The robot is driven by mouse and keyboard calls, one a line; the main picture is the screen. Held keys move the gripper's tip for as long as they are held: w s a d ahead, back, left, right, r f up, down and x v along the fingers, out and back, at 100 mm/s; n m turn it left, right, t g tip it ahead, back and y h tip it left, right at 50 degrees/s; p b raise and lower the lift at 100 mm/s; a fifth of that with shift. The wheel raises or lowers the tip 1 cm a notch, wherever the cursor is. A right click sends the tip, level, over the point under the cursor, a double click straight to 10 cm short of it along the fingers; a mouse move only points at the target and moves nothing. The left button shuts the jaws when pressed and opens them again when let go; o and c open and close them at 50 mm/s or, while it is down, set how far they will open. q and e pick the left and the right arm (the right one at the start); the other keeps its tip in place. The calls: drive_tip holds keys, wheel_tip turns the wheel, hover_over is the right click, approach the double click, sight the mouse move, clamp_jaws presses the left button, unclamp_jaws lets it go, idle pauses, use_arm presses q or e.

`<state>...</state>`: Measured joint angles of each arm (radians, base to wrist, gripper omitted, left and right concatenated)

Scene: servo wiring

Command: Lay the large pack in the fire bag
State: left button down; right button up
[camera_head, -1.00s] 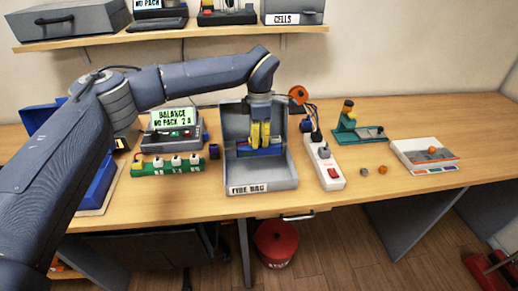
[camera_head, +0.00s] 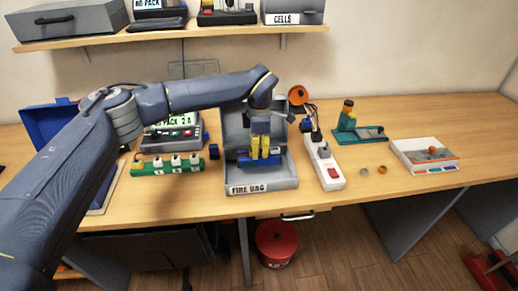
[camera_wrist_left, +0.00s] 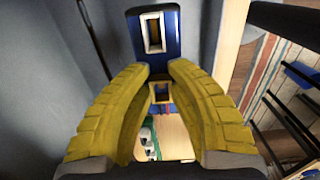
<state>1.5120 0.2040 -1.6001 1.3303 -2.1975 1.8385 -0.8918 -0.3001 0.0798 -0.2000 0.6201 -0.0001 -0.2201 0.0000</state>
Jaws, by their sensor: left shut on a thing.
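The fire bag (camera_head: 283,184) is a grey open-topped box with its lid raised at the back and a label on its front. It stands at the front middle of the table. My left gripper (camera_head: 260,156) has its yellow fingers pointing down inside the bag, shut on the blue large pack (camera_head: 272,161). The pack lies crosswise between the bag's walls. I cannot tell whether it touches the floor. In the left wrist view, the pack (camera_wrist_left: 153,58) shows at the tips of the yellow fingers (camera_wrist_left: 160,75). My right gripper is not in view.
A green strip with white sockets (camera_head: 167,166) and the balance charger (camera_head: 183,133) stand left of the bag. A white power strip (camera_head: 328,172) stands close on its right. Further right are a teal stand (camera_head: 360,133) and a white tray (camera_head: 408,163).

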use_arm(q)
drive_tip(key=shift+f, duration=0.3)
drive_tip(key=c, duration=1.3)
unclamp_jaws()
wheel_tip(320, 180, up, 13)
drive_tip(key=shift+r, duration=0.1)
